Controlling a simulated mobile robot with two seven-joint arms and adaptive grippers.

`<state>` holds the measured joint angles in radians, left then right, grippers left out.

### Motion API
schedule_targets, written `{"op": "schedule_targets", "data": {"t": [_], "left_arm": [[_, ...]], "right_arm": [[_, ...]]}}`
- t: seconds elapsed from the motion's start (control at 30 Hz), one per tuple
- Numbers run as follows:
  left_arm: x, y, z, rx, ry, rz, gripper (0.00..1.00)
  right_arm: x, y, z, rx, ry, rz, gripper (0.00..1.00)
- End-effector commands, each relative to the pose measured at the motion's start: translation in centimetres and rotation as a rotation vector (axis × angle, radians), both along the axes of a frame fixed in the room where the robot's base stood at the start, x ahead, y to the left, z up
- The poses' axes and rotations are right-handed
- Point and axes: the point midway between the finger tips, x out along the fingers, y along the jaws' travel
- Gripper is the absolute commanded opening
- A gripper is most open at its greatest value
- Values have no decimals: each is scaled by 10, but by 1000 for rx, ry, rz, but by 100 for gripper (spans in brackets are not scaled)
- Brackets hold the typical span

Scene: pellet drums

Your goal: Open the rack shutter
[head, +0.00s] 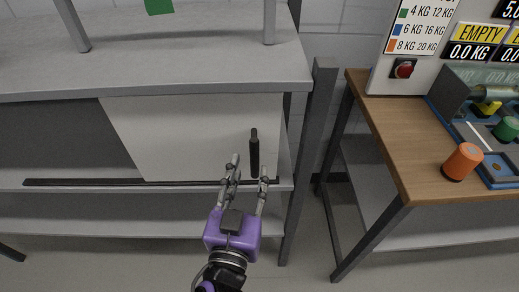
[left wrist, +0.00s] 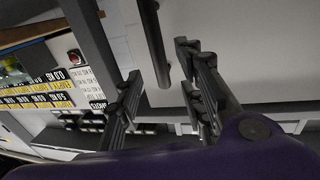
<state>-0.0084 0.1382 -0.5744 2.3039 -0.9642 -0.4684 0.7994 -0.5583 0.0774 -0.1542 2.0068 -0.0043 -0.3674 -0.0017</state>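The rack shutter (head: 190,135) is a pale flat panel under the rack's upper shelf. It covers the right part of the bay, and a darker grey area shows to its left. Its black upright handle (head: 254,150) is near its right edge and also shows in the left wrist view (left wrist: 155,45). My left gripper (head: 250,168) is open, just below and in front of the handle. In the left wrist view its fingers (left wrist: 158,82) stand apart, with the handle seen between them. I cannot tell whether they touch it. My right gripper is not in view.
A dark rail (head: 120,182) runs along the shutter's lower edge. A grey rack post (head: 307,150) stands to the right. Beyond a gap is a wooden table (head: 400,150) with an orange drum (head: 461,162), a green drum (head: 507,129) and a red button (head: 403,68).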

Motion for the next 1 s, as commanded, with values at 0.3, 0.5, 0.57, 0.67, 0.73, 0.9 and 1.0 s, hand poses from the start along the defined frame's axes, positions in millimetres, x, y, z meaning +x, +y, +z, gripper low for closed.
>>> {"op": "schedule_targets", "data": {"t": [0.3, 0.5, 0.57, 0.67, 0.73, 0.9, 1.0], "left_arm": [[50, -10, 4, 5, -7, -2, 36], [64, -13, 2, 3, -3, 0, 36], [65, -13, 1, 3, -1, 0, 36], [65, -13, 0, 2, 1, 0, 36], [65, -13, 0, 2, 1, 0, 36], [65, -13, 1, 2, 0, 0, 17], [65, -13, 1, 2, 0, 0, 4]], "right_arm": [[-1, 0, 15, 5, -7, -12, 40], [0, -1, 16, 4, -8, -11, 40], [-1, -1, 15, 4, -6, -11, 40], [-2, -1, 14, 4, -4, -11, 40], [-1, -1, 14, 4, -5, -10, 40], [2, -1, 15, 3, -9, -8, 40], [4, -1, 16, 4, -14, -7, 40]]}}
